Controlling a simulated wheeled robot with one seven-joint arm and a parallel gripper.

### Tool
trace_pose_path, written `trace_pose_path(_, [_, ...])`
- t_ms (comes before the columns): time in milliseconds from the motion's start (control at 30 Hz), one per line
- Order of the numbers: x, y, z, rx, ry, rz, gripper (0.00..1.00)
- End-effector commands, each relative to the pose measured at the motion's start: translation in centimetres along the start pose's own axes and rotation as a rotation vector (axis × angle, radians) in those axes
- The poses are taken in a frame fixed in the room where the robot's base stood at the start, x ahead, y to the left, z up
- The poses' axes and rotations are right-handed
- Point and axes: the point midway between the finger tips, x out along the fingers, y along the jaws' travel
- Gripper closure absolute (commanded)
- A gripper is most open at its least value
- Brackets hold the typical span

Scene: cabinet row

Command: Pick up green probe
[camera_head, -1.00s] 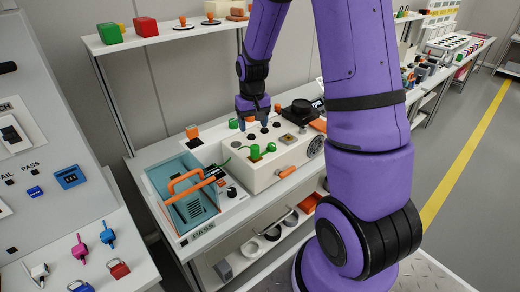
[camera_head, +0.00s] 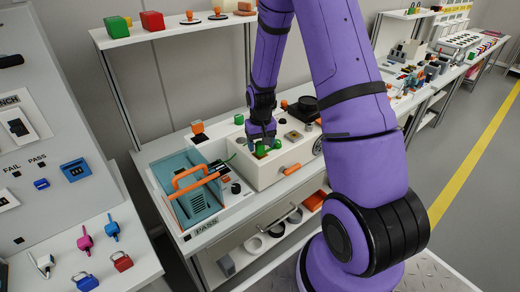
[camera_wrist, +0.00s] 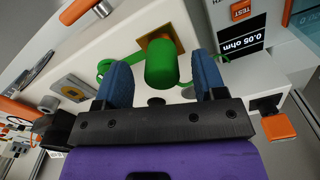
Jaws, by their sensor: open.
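A green probe (camera_wrist: 162,62) stands in the front part of the white bench unit, beside an orange-yellow square. In the wrist view, the blue fingers of my gripper (camera_wrist: 160,80) are open on either side of it, with visible gaps. In the head view, my gripper (camera_head: 263,138) is low over the front of the unit (camera_head: 272,174), and green parts (camera_head: 261,149) show just below it. A thin green lead runs to the side. The probe's lower end is hidden.
A meter labelled 0.05 ohm (camera_wrist: 245,42) and an orange block (camera_wrist: 278,127) lie on the right in the wrist view. A shelf (camera_head: 165,33) stands behind.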

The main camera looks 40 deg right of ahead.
Motion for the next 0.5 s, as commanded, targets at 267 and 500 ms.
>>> trace_pose_path(267, [2.8,-0.1,-0.1,0.0,-0.001,0.0,0.36])
trace_pose_path(500, [2.8,-0.1,-0.1,0.0,0.001,0.0,0.36])
